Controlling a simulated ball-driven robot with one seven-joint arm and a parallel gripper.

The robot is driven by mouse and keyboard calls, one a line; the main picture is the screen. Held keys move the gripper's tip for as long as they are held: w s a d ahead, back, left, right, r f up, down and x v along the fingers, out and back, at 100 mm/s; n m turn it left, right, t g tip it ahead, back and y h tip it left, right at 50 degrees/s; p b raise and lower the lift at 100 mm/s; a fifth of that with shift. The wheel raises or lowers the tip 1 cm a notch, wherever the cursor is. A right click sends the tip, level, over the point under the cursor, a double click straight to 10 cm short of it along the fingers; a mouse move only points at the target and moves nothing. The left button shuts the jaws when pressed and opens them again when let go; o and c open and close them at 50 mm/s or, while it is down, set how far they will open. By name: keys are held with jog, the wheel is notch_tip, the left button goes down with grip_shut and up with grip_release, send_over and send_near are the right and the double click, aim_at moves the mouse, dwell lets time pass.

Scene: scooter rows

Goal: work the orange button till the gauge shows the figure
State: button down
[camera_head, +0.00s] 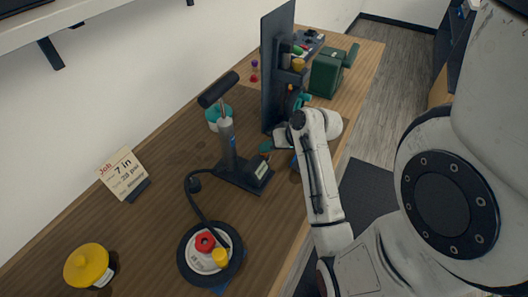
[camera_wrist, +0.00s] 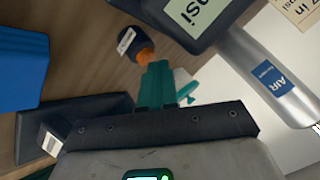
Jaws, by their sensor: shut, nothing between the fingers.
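My gripper (camera_wrist: 158,66) has teal fingers, shut together and empty. In the wrist view an orange part (camera_wrist: 144,56), which looks like the button, shows just beyond the fingertips, beside a small dark piece with a white label (camera_wrist: 126,40). I cannot tell whether the fingers touch it. A dark housing marked "psi" (camera_wrist: 190,14) is cut by the top edge; it may be the gauge, and its reading is not visible. In the head view my gripper (camera_head: 266,146) is low over the bench, right of the grey pump (camera_head: 227,140). A job card (camera_head: 123,172) reads 7 in and 28 psi.
A grey AIR cylinder (camera_wrist: 268,72) is close on the right in the wrist view. A black upright panel (camera_head: 275,65) and green box (camera_head: 327,72) stand behind. A wheel (camera_head: 184,262) with a hose and a yellow jar (camera_head: 87,265) are at the front. The bench between has bare wood.

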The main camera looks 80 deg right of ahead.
aim_at(267, 154)
dwell(0.3)
jog(key=shift+r+p, duration=0.9)
jog(key=shift+p, duration=0.2)
notch_tip(267, 154, up, 2)
jog(key=shift+r+p, duration=0.2)
jog(key=shift+p, duration=0.8)
notch_tip(267, 154, up, 3)
jog(key=shift+f, duration=0.2)
